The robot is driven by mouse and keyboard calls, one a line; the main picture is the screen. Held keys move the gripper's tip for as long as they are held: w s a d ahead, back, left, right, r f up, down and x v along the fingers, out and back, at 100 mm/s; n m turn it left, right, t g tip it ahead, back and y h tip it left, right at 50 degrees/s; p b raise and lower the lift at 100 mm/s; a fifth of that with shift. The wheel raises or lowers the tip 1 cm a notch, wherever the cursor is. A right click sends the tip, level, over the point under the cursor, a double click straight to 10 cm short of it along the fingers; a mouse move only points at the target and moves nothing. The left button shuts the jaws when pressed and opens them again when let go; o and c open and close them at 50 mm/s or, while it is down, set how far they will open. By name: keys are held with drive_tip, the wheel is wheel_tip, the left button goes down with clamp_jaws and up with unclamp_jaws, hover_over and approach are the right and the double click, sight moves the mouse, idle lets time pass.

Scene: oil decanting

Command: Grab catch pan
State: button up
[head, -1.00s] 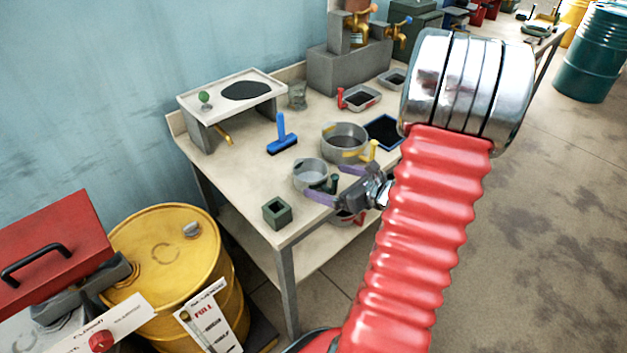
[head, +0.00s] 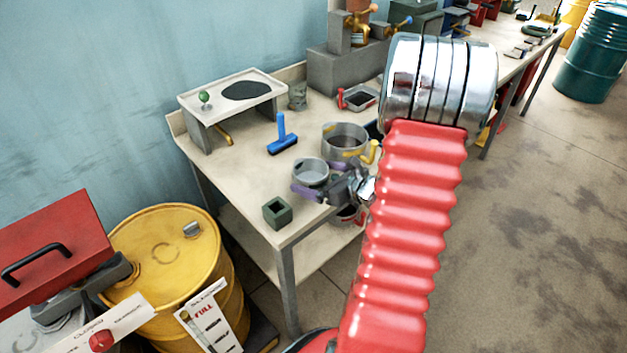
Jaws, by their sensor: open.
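Several pans stand on the workbench; I cannot tell for sure which one is called the catch pan. The nearest to my gripper is a small round grey pan (head: 310,171) near the front right edge. Its handle side is hidden behind the gripper. My gripper (head: 322,181) is open, with purple fingers pointing left at the right side of this pan. One finger shows in front of the pan's lower edge; I cannot tell whether it touches. A larger round grey pot (head: 344,136) with a yellow handle (head: 370,151) stands just behind.
The workbench (head: 240,178) also holds a blue squeegee-like tool (head: 282,137), a small dark green box (head: 277,212), a raised stand (head: 270,88) and a red-handled pan (head: 358,97). A yellow drum (head: 165,250) stands at the left front. My red arm covers the bench's right side.

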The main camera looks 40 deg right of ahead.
drive_tip(key=shift+c, duration=0.5)
drive_tip(key=c, duration=1.1)
drive_tip(key=shift+c, duration=0.2)
wheel_tip(320, 180, up, 10)
idle(0.4)
